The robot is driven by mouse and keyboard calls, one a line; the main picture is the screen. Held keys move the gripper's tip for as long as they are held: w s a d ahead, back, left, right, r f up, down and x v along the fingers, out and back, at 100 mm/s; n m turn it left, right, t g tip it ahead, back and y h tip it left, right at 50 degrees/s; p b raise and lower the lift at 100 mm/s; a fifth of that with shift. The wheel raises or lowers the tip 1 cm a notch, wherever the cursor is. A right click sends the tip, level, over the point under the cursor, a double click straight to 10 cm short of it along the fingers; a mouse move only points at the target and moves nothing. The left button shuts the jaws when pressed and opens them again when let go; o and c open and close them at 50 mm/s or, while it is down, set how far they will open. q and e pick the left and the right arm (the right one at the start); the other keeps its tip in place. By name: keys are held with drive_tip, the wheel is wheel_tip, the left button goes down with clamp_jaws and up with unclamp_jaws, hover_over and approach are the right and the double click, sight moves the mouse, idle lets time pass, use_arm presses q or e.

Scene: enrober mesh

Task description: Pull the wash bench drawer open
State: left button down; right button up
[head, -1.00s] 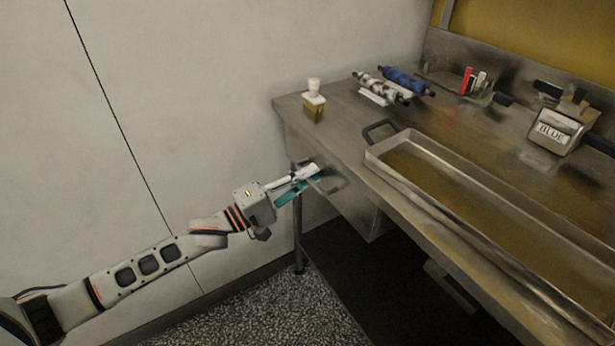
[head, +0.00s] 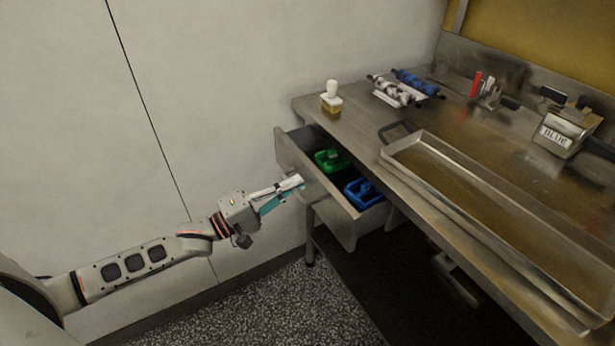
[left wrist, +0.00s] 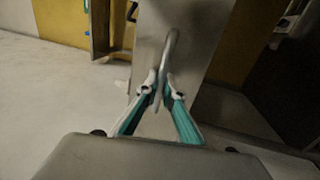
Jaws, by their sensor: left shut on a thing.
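The wash bench drawer (head: 342,227) stands partly pulled out of the steel wash bench (head: 352,123) in the head view. Inside it are a green item (head: 331,160) and a blue item (head: 362,192). My left gripper (head: 297,184) is at the drawer's front, shut on its handle. In the left wrist view the metal bar handle (left wrist: 171,48) runs between the fingertips (left wrist: 163,92), against the grey drawer front (left wrist: 199,65). In the head view the handle is largely hidden by the gripper. My right gripper is not in view.
A long steel tray (head: 408,165) lies along the bench's front edge. A small bottle (head: 331,104), rollers (head: 396,92) and a "BLUE" labelled box (head: 562,133) stand on top. The wall (head: 200,100) is close on the left; speckled floor (head: 290,312) in front is clear.

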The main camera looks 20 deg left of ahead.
use_arm(q)
drive_tip(key=r+p+v, duration=0.2)
drive_tip(key=v, duration=0.7)
drive_tip(key=r+p+v, duration=0.1)
drive_tip(key=p+v, duration=0.1)
drive_tip(key=v, duration=0.8)
drive_tip(key=shift+s+a+r+p, duration=0.3)
drive_tip(key=shift+r+p, duration=0.05)
drive_tip(key=shift+p, duration=0.05)
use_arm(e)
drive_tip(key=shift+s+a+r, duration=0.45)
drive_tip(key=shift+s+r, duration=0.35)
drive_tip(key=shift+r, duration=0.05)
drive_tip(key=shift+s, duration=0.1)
use_arm(q)
drive_tip(key=c, duration=2.5)
unclamp_jaws()
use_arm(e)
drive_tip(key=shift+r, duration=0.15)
use_arm(q)
drive_tip(key=v, duration=1.2)
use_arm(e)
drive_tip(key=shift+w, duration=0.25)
